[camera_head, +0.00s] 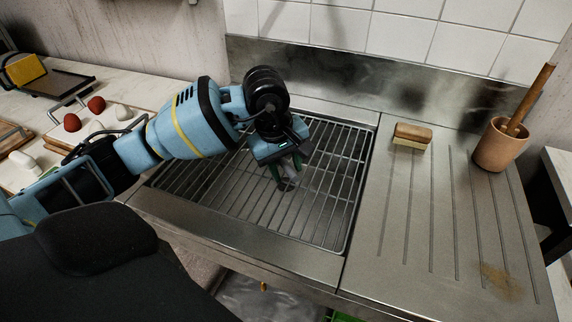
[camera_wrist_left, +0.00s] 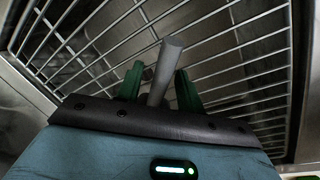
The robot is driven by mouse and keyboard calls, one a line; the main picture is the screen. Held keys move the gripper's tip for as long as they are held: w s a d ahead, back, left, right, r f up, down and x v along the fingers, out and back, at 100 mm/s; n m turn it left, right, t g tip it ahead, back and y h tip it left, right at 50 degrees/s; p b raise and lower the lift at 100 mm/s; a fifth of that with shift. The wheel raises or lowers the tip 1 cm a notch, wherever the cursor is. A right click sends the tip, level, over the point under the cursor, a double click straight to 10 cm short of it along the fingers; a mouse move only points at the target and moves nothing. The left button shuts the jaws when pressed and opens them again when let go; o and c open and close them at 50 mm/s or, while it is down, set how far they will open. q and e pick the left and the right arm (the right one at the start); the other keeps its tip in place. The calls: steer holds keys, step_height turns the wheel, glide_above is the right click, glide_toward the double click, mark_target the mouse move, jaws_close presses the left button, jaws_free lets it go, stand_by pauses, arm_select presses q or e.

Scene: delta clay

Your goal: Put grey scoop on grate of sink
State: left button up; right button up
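The grey scoop shows only as a grey rod-like part, seen in the left wrist view (camera_wrist_left: 166,68) between the two green fingers. In the head view its grey end (camera_head: 287,183) is low over the sink grate (camera_head: 330,190). The rest of the scoop is hidden by the gripper. My left gripper (camera_head: 284,168) points down over the middle of the grate, with a finger on each side of the grey part. I cannot tell whether the fingers press on it, or whether it touches the grate bars. My right gripper is not in view.
A wooden-handled brush (camera_head: 412,135) and a clay-coloured pot with a wooden stick (camera_head: 499,146) stand on the grooved steel drainboard (camera_head: 430,215) at right. Red and white knobbed items (camera_head: 96,104) lie on the left counter. The grate around the gripper is clear.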

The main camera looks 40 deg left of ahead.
arm_select(q)
step_height(320, 180, up, 12)
steer(key=s+a, duration=0.1)
steer(key=s, duration=0.1)
steer(key=shift+p, duration=0.4)
